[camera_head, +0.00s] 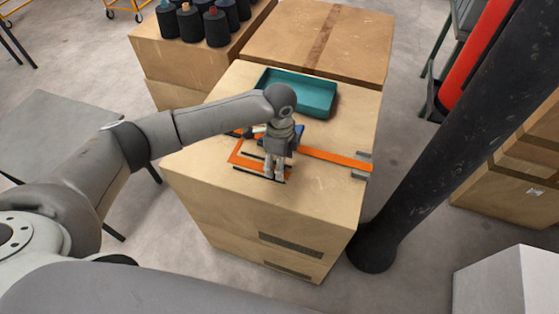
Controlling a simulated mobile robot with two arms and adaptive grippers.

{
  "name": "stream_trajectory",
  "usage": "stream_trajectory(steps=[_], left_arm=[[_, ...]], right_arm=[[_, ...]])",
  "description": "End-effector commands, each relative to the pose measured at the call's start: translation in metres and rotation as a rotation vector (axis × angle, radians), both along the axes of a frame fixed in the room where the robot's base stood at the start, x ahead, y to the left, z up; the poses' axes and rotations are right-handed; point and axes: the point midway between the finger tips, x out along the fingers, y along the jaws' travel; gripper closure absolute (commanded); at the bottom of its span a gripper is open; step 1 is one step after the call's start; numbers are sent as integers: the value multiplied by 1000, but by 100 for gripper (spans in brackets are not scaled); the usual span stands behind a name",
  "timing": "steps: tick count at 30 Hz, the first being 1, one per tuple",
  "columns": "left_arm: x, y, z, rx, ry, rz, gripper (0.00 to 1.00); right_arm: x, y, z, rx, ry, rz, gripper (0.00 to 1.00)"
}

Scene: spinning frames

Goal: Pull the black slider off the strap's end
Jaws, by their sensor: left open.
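An orange strap (335,157) lies flat on top of the tall cardboard box and runs from beside the gripper to the box's right edge. Small grey blocks (361,174) sit by its right end. My left gripper (274,177) points down over the box top, left of that strap, with its fingers open. An orange band (237,157) and a thin dark bar (259,175) lie under and beside the gripper. A small dark piece (249,132) shows left of the wrist. I cannot tell which dark piece is the black slider; the gripper hides part of this area. My right gripper is out of view.
A teal tray (318,103) lies behind the gripper on the box (215,185). Dark spools (217,28) stand on another carton at the back left. A black column (440,150) rises close to the box's right. The box top's front right is clear.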

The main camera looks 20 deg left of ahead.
Motion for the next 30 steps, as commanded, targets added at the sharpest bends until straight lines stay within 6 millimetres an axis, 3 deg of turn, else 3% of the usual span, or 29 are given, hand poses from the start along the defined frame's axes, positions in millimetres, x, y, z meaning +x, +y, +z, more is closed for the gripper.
stream_trajectory(steps=[12,26,30], left_arm=[[0,0,-9,0,-1,0,41],[0,0,-9,0,0,1,100],[0,0,-8,0,0,1,100]], right_arm=[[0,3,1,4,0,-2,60],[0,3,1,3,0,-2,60],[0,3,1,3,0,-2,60]])
